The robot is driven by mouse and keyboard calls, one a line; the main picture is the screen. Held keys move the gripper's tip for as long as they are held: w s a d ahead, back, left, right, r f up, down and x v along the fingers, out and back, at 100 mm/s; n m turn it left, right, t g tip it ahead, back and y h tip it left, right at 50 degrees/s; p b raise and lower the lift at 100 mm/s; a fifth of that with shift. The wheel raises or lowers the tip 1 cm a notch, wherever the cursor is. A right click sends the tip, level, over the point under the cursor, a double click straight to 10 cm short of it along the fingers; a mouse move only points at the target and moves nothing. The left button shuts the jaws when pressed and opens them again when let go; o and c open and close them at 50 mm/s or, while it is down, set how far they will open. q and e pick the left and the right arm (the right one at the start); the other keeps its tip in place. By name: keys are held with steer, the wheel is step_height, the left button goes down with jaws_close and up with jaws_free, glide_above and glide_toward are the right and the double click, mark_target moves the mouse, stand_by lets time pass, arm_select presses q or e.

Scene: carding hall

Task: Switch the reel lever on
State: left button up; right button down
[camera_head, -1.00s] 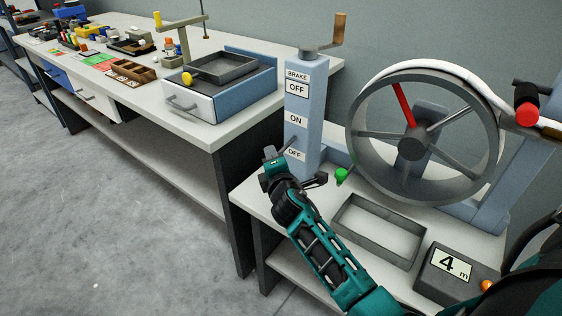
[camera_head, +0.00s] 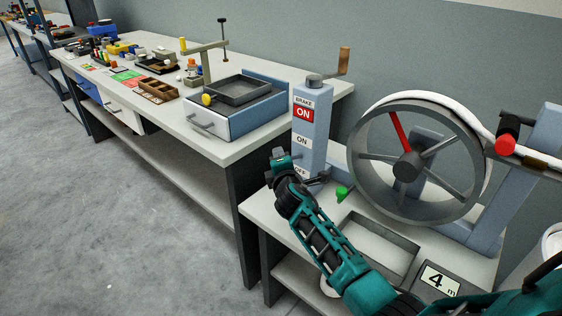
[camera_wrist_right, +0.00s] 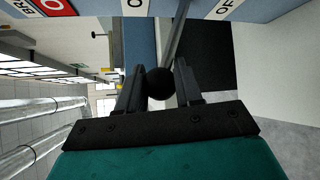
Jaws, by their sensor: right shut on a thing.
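The reel lever shows in the right wrist view as a thin grey rod (camera_wrist_right: 177,38) with a round black knob (camera_wrist_right: 160,84). It stands out from the blue post (camera_head: 314,128) between the ON and OFF labels. My right gripper (camera_wrist_right: 160,88) is shut on the knob, one finger on each side. In the head view my right gripper (camera_head: 291,157) is at the post's lower front and hides the knob and part of the OFF label. The brake sign (camera_head: 303,114) on the post reads ON in red. My left gripper is not in view.
A large spoked reel (camera_head: 408,160) stands right of the post. A green knob (camera_head: 343,193), a grey tray (camera_head: 350,228) and a meter reading 4 m (camera_head: 440,281) are in front of it. A crank (camera_head: 343,62) tops the post. A long workbench (camera_head: 228,152) stands left.

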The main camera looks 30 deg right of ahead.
steer(key=shift+w+d+r, duration=0.2)
steer(key=shift+d+r, duration=0.25)
steer(key=shift+r, duration=0.25)
steer(key=c, duration=0.8)
jaws_free()
steer(key=shift+f, duration=0.2)
steer(key=shift+s, duration=0.1)
steer(key=shift+a, duration=0.1)
steer(key=shift+s+a+f, duration=0.1)
steer(key=shift+s, duration=0.15)
steer(key=p+v, duration=0.1)
steer(key=v, duration=1.1)
steer(key=shift+s+p, duration=0.15)
steer(key=shift+p, duration=0.15)
